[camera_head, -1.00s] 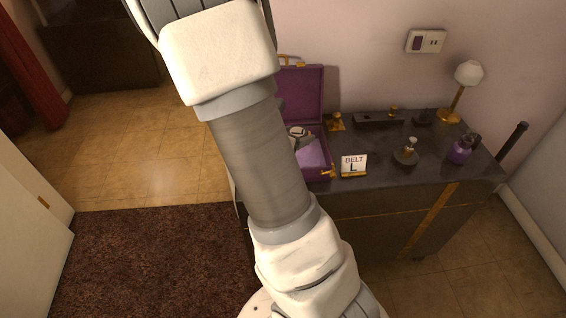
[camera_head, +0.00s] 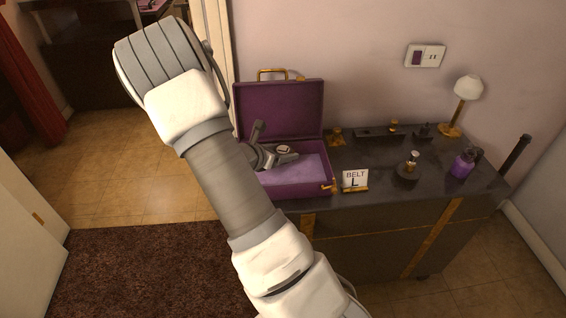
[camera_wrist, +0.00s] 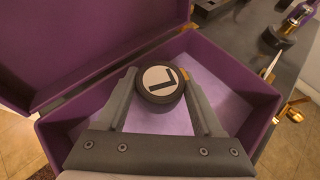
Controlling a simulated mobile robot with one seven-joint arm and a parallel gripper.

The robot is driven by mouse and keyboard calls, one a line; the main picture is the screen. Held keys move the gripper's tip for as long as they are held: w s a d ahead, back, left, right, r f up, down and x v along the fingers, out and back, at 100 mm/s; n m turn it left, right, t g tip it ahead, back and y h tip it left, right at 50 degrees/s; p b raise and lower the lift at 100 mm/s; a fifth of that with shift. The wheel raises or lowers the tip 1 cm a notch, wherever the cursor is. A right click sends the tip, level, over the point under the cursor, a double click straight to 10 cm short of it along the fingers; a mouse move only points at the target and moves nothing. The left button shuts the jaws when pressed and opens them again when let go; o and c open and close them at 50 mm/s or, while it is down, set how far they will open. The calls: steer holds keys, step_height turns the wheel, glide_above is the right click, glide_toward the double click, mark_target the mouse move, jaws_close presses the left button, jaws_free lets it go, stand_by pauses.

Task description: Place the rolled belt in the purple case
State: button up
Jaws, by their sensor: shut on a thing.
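The purple case (camera_head: 278,105) stands open on the dark cabinet top, its lid raised at the back and a pale lilac lining (camera_wrist: 205,105) inside. My gripper (camera_head: 270,156) is over the open case, pointing down into it. It is shut on the rolled belt (camera_wrist: 160,88), a dark round roll with a white disc marked L. The belt also shows in the head view (camera_head: 284,149), between the fingers. Both fingers flank the roll in the wrist view. I cannot tell whether the roll touches the case floor.
A card reading "BELT L" (camera_head: 355,180) stands right of the case. Further right are a stoppered bottle (camera_head: 411,163), a purple bottle (camera_head: 462,164) and a lamp (camera_head: 467,88). A dark tray (camera_head: 375,131) lies along the wall. Brass fittings show on the case's right side.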

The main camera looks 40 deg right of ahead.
mark_target(283, 168)
steer(key=shift+f+b, duration=0.55)
steer(key=shift+f, duration=1.25)
steer(key=shift+f, duration=0.2)
steer(key=o, duration=1.2)
